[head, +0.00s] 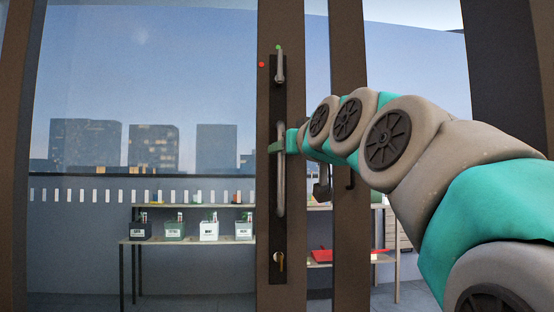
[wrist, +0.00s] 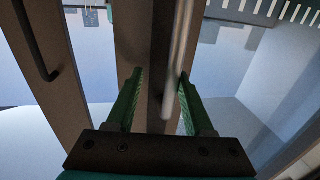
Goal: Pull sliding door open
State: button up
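The sliding door has a brown frame (head: 268,30) and a large glass pane (head: 150,70). A long vertical metal bar handle (head: 281,195) stands on a dark plate on the door's upright. My gripper (head: 278,147) is at the upper part of this handle, reaching in from the right. In the wrist view, the two green fingers of my gripper (wrist: 160,75) are spread apart. The handle (wrist: 178,60) runs between them, nearer the right finger, with a visible gap to the left one. Whether the right finger touches the handle cannot be told.
A small lever (head: 280,66) sits above the handle and a key (head: 281,262) below it. Another brown upright (head: 349,230) with a dark handle stands to the right. Behind the glass is a shelf (head: 190,240) with several small bins.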

jog(key=shift+d, duration=0.65)
jog(key=b+v, duration=0.2)
jog(key=v, duration=0.8)
jog(key=shift+s+r, duration=0.2)
jog(key=shift+r, duration=0.2)
jog(key=shift+w+r, duration=0.1)
dwell(0.5)
